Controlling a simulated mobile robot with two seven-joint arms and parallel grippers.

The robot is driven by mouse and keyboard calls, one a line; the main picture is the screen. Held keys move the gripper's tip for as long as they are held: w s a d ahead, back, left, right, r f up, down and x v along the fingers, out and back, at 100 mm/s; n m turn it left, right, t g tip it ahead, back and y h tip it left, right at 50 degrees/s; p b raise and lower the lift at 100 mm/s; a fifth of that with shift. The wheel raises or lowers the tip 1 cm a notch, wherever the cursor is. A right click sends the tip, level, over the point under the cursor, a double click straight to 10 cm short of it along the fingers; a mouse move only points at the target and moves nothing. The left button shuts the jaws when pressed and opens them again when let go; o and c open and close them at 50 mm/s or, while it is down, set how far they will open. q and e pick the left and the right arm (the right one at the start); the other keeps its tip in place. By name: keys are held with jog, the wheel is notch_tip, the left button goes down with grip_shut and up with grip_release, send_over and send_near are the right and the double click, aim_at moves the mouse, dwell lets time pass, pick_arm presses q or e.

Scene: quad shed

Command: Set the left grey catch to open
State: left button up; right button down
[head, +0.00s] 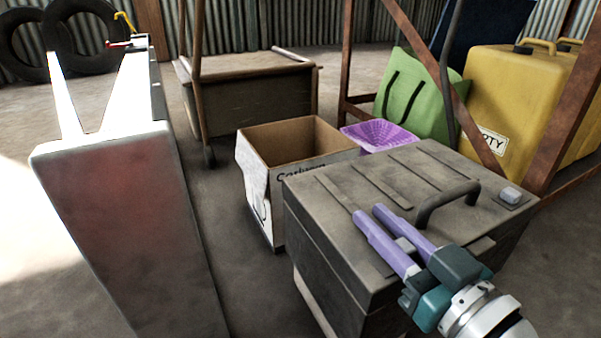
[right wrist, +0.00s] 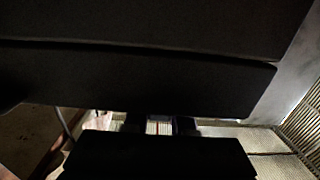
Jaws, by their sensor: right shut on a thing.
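The grey-brown chest (head: 335,230) stands at the right of the head view, its ribbed lid (head: 345,190) down and a dark handle (head: 447,200) on top. My right gripper (head: 368,213), with purple fingers, reaches over the lid's near edge. A small grey block, which looks like the left grey catch (head: 404,244), shows between its fingers, and the gripper is shut on it. The fingers hide much of this catch, so its setting cannot be told. The other grey catch (head: 511,195) sits on a plate at the lid's right corner. My left gripper is not in view.
An open cardboard box (head: 258,160) and a purple basket (head: 378,134) stand behind the chest. A green bag (head: 416,105), yellow cans (head: 505,85) and a rusty frame (head: 560,125) are at the right. The right wrist view is mostly dark. Bare floor (head: 225,220) lies left of the chest.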

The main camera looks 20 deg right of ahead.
dwell(0.4)
dwell(0.5)
jog(key=shift+s+a+r+p, duration=0.1)
jog(key=shift+a+r+p, duration=0.05)
jog(key=shift+a+p, duration=0.5)
jog(key=shift+a, duration=0.35)
jog(key=c, duration=1.2)
grip_release()
jog(key=o, duration=0.5)
jog(key=shift+s+a, duration=0.1)
jog(key=shift+a, duration=0.1)
jog(key=shift+d, duration=0.1)
